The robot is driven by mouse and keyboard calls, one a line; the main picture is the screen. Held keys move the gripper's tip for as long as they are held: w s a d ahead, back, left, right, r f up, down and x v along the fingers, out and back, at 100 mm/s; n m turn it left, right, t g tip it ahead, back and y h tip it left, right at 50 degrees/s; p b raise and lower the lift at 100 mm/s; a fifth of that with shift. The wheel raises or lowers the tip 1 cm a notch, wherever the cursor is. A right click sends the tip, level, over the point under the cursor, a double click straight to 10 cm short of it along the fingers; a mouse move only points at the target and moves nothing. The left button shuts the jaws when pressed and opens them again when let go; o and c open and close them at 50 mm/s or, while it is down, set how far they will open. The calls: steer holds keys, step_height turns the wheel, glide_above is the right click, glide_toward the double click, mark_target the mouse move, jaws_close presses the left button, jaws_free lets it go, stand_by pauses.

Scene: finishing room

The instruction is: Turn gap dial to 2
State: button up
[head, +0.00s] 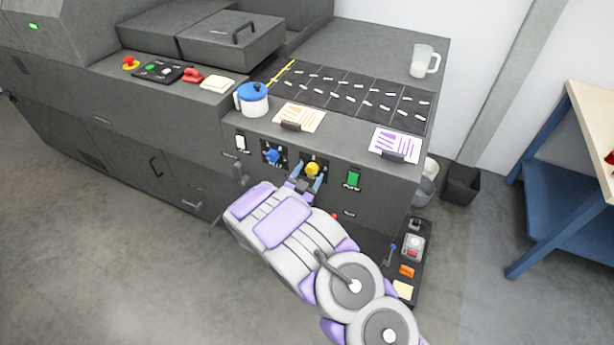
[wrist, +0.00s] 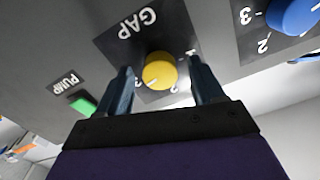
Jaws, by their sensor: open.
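The gap dial is a yellow round knob (wrist: 159,71) on a dark plate marked GAP, with numbers around it. The wrist view shows this plate turned over, with a 2 below right of the knob. A pale line on the knob points down and slightly left, apparently between the 2 and the mark at lower left. The yellow knob (head: 313,168) also shows in the head view on the machine's front. My gripper (wrist: 158,64) is open, one finger on each side of the knob; I cannot tell whether they touch it. It also shows in the head view (head: 307,182).
A blue dial (head: 272,156) sits left of the gap dial, and a green pump switch (head: 353,179) sits right. A blue-lidded pot (head: 252,98) and two cards stand on the ledge above. A dark tray (head: 413,258) with small items is at lower right.

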steer(key=shift+w+d+r, duration=0.1)
steer(key=shift+w+d, duration=0.05)
steer(key=shift+d, duration=0.3)
steer(key=shift+a, duration=0.7)
steer(key=c, duration=0.5)
steer(key=shift+d, duration=0.35)
steer(key=c, duration=0.4)
steer(key=shift+a, duration=0.1)
steer(key=shift+c, duration=0.8)
